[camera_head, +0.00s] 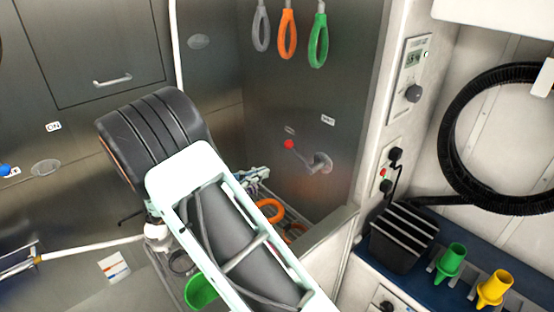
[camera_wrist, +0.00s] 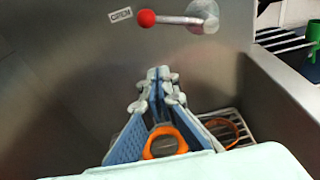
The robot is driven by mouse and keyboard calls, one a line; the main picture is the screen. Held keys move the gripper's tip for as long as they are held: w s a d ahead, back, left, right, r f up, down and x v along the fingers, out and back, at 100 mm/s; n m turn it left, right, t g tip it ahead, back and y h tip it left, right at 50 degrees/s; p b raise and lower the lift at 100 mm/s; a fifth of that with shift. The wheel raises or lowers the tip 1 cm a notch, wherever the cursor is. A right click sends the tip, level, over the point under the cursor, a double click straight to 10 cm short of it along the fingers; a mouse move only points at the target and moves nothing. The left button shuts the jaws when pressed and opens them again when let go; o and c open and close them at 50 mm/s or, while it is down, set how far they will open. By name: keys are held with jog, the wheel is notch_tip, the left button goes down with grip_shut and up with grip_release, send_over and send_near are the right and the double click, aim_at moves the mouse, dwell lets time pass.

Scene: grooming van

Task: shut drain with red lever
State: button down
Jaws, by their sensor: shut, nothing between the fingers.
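The red lever shows on the grey steel wall in the head view, with a red ball knob (camera_head: 289,144) at the upper left end of its metal arm and a round pivot (camera_head: 320,162) at the lower right. In the wrist view the red knob (camera_wrist: 146,18) points left of the pivot (camera_wrist: 203,16), beside a small white label (camera_wrist: 120,15) that seems to read OPEN. My gripper (camera_wrist: 160,75) is shut and empty, below the lever in the wrist view and apart from it. In the head view my gripper (camera_head: 262,174) is left of the lever, partly hidden by my arm.
Grey, orange and green loops (camera_head: 318,48) hang above the lever. A tub edge (camera_head: 325,240) and a black slatted box (camera_head: 404,238) stand right. The wall around the lever is clear.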

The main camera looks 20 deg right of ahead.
jog(key=w+d+r+p, duration=0.2)
jog(key=w+d+p, duration=0.1)
jog(key=d, duration=0.5)
jog(key=shift+w+d, duration=0.15)
jog(key=shift+w, duration=0.05)
jog(key=shift+r, duration=0.1)
jog(key=shift+r+b, duration=0.1)
jog(key=shift+b, duration=0.3)
jog(key=s+d+r+m+t+b, duration=0.2)
jog(key=s+r+m+b, duration=0.4)
jog(key=m+b, duration=0.6)
jog(key=r+t+b, duration=0.1)
jog(key=b, duration=1)
jog(key=shift+s+d+r, duration=0.3)
jog(key=shift+s+d, duration=0.05)
jog(key=shift+d, duration=0.05)
jog(key=shift+r+m, duration=0.1)
jog(key=shift+m, duration=0.2)
